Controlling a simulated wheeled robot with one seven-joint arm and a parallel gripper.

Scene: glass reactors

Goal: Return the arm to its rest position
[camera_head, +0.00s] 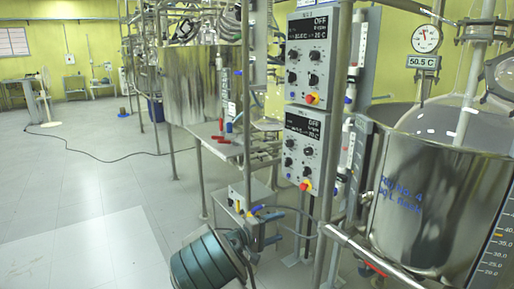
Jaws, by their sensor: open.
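My arm and my gripper do not show in the head camera view. No part of the arm can be made out, so its pose cannot be told from this frame.
A steel reactor vessel (430,205) stands close at right, under a dial gauge (426,39). Control boxes (312,150) hang on a metal frame in the middle. A teal ribbed unit (205,265) sits low in front. Another steel vessel (192,85) stands behind.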

